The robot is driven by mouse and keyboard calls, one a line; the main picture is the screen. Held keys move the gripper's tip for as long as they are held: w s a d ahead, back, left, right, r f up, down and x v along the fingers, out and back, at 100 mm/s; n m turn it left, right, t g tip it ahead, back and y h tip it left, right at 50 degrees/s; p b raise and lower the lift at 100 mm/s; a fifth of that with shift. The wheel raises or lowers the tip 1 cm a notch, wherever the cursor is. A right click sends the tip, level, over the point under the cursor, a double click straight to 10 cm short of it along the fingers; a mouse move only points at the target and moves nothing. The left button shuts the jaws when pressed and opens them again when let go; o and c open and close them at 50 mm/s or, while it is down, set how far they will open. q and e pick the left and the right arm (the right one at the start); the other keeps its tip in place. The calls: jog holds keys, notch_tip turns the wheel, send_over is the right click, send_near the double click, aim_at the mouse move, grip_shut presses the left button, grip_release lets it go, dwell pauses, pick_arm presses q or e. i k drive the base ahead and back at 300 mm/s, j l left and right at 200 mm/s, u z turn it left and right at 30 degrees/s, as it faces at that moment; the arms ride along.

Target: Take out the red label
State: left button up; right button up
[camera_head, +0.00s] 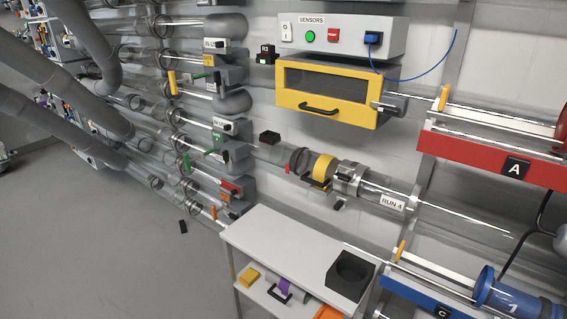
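A small red piece (230,187), which may be the red label, sits on the lowest grey blower fitting (238,205) at the centre left. An orange piece (225,197) is just below it. I cannot read any writing on either. A green label (217,136) is on a fitting higher up, and a white label (215,45) is near the top. Another small red tab (287,169) is beside the clear tube with the yellow band. Neither of my grippers shows in this view.
A white table (275,236) with a black holder (349,275) stands at the bottom centre. A yellow-framed drawer (286,99) is below the sensor box (345,18). Red (460,152) and blue (415,292) racks are at right. Clear tubes fill the left; grey floor (90,240) is open.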

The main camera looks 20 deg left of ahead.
aim_at(234, 190)
jog(key=i+j+z, duration=0.1)
jog(key=i+j, duration=0.25)
jog(key=i+j+z, duration=0.15)
jog(key=i+j, duration=0.15)
jog(key=j, duration=0.15)
